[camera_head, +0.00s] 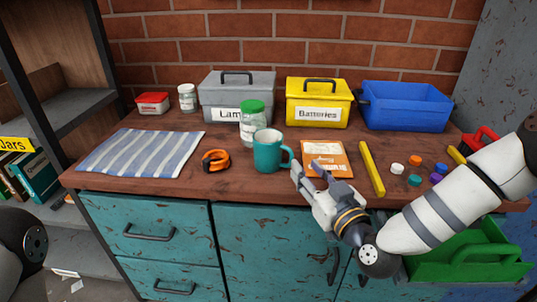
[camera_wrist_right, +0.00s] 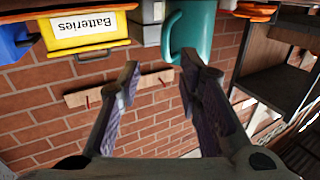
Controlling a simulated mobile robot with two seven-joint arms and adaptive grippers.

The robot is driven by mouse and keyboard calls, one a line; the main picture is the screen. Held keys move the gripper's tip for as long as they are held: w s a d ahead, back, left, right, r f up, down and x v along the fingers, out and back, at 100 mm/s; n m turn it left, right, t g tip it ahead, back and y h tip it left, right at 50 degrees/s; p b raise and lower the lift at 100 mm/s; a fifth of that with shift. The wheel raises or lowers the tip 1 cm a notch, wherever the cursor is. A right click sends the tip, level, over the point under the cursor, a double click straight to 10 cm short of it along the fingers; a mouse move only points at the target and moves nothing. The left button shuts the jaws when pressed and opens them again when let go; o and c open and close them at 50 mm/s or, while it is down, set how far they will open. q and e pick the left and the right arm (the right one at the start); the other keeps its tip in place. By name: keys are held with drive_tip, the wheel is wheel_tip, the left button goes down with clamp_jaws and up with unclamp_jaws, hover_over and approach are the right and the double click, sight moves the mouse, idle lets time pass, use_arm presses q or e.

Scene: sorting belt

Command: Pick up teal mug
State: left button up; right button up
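The teal mug (camera_head: 267,153) stands upright on the wooden worktop near its front edge, with its handle to the right. My right gripper (camera_head: 306,170) is open and empty, just to the right of the mug and its handle, over the front part of the worktop. In the right wrist view the mug (camera_wrist_right: 201,30) appears upside down beyond the fingertips of my right gripper (camera_wrist_right: 162,66), its handle toward the gap between them. No contact with the mug can be made out. My left gripper is out of view.
A jar with a green lid (camera_head: 252,125) stands right behind the mug. The yellow Batteries box (camera_head: 318,94) stands farther back. A striped cloth (camera_head: 142,152) lies left.

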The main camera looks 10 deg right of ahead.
sight(292, 157)
drive_tip(key=w, duration=0.2)
drive_tip(key=w+a, duration=0.1)
drive_tip(key=w, duration=0.2)
drive_tip(key=shift+w+a+f+b, duration=0.2)
drive_tip(key=shift+w+a+b, duration=0.15)
clamp_jaws()
drive_tip(key=shift+r, duration=0.1)
